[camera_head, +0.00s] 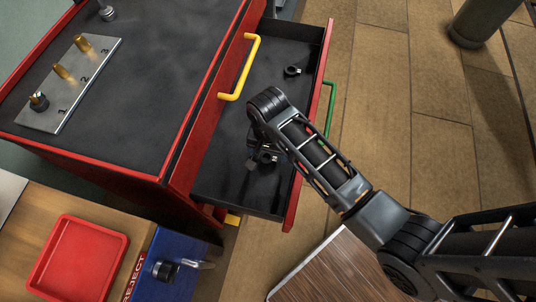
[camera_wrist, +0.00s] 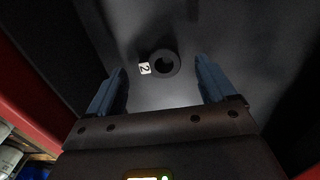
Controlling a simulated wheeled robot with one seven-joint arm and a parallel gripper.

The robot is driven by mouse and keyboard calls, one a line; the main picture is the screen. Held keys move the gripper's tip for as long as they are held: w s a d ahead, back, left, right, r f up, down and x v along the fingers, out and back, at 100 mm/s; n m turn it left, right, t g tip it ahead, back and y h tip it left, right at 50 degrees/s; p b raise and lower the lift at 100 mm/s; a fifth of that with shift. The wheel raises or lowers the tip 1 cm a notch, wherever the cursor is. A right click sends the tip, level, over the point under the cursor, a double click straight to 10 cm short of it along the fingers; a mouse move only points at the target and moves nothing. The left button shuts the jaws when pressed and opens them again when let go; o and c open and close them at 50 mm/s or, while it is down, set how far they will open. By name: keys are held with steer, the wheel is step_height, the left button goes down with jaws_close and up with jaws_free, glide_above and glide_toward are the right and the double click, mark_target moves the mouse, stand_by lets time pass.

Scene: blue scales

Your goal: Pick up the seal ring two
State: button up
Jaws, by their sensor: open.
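Seal ring two is a small black ring (camera_wrist: 163,64) with a white tag marked 2. It lies on the dark floor of the open drawer (camera_head: 225,185). In the wrist view my gripper (camera_wrist: 160,75) is open and empty, with one blue finger to each side of the ring and the ring near the fingertips. In the head view a dark ring (camera_head: 267,158) shows beside my gripper, partly covered by the arm. Another black ring (camera_head: 292,71) lies farther back in the drawer.
The red cabinet (camera_head: 130,90) at the left carries a metal plate (camera_head: 72,88) with several numbered posts. A red tray (camera_head: 78,260) and a blue reject bin (camera_head: 170,268) are at the lower left.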

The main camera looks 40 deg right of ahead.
steer(key=shift+f, duration=0.95)
steer(key=c, duration=1.1)
steer(key=shift+r, duration=0.1)
